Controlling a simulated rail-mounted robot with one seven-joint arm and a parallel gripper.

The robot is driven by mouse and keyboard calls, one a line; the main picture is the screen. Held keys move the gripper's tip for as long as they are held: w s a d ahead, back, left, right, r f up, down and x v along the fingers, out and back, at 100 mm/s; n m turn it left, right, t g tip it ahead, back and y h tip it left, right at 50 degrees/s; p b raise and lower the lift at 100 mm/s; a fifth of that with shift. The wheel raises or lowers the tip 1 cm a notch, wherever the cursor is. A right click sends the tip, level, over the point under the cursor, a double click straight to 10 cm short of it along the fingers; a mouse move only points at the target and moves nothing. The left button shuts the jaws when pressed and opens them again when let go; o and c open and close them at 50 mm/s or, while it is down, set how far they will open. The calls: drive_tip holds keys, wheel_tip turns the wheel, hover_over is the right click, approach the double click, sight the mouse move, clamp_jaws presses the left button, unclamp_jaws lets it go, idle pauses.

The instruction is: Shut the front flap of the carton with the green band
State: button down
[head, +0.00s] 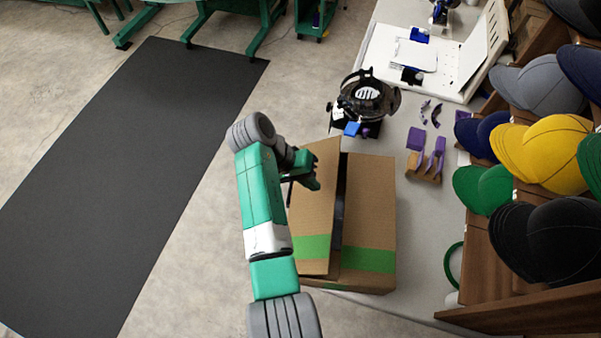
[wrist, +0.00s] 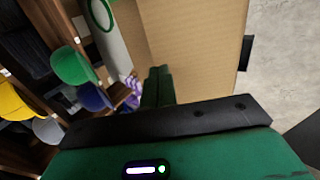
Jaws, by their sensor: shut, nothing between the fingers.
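The brown cardboard carton (head: 372,205) with a green band stands at the near edge of the table in the head view. Its right top panel lies flat. The front flap (head: 316,215), on the left, stands partly raised, with a narrow dark gap between it and the right panel. The band crosses both. My gripper (head: 314,181) is shut and empty at the outer, left side of the flap, overlapping it in the picture. In the wrist view my shut fingers (wrist: 158,86) point at cardboard (wrist: 200,45), which fills the upper middle. I cannot tell whether they touch it.
Caps, including a yellow one (head: 545,145), sit on wooden shelves at the right. A round black machine (head: 368,95) stands behind the carton, and purple-handled tools (head: 430,155) lie right of it. Open floor and a dark mat (head: 130,170) are at left.

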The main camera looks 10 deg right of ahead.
sight(332, 198)
drive_tip(key=x, duration=0.6)
drive_tip(key=shift+d+b, duration=0.1)
drive_tip(key=shift+b, duration=0.25)
drive_tip(key=shift+s+d+f+t+y+p, duration=0.3)
drive_tip(key=shift+d+f+y+p, duration=0.35)
drive_tip(key=shift+p, duration=0.45)
wheel_tip(332, 198, down, 6)
drive_tip(key=s+d+t+y, duration=0.1)
drive_tip(key=d+y, duration=0.1)
drive_tip(key=y, duration=0.2)
drive_tip(key=shift+d+t, duration=0.3)
drive_tip(key=shift+d, duration=0.1)
drive_tip(key=shift+f, duration=0.15)
